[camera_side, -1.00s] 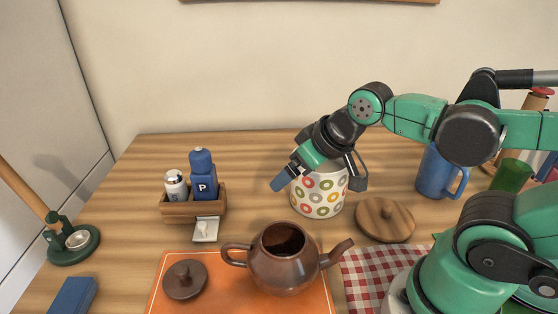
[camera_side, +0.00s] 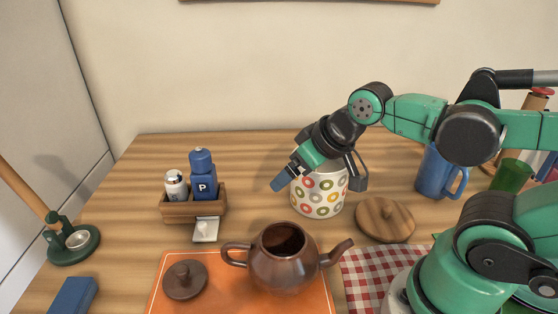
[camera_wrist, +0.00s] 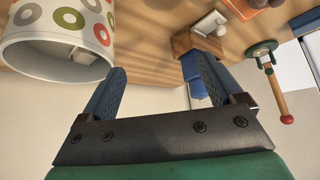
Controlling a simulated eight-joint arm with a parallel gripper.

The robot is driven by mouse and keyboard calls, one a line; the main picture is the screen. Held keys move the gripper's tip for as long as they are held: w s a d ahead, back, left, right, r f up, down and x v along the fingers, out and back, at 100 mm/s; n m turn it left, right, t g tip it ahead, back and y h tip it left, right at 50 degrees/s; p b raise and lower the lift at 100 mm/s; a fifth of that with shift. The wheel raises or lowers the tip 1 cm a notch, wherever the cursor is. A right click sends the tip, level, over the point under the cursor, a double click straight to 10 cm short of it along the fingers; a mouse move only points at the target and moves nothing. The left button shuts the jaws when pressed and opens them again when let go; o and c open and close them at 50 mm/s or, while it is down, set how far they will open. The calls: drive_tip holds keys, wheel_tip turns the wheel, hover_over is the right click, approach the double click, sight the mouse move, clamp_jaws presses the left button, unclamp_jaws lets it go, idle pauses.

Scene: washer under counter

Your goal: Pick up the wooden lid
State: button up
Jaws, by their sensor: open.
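My gripper (camera_side: 280,184) is in the air in front of the canister's left side, pointing down and left. In the wrist view its two blue fingers (camera_wrist: 156,80) are apart with nothing between them. The wooden lid does not show in the wrist view.
A brown teapot (camera_side: 284,262) and its dark lid (camera_side: 185,280) sit on an orange mat (camera_side: 234,301). A wooden caddy (camera_side: 180,208) with shakers stands left. A blue mug (camera_side: 437,172) stands behind the wooden lid, a checked cloth (camera_side: 366,275) in front.

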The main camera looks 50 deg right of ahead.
drive_tip(key=c, duration=0.3)
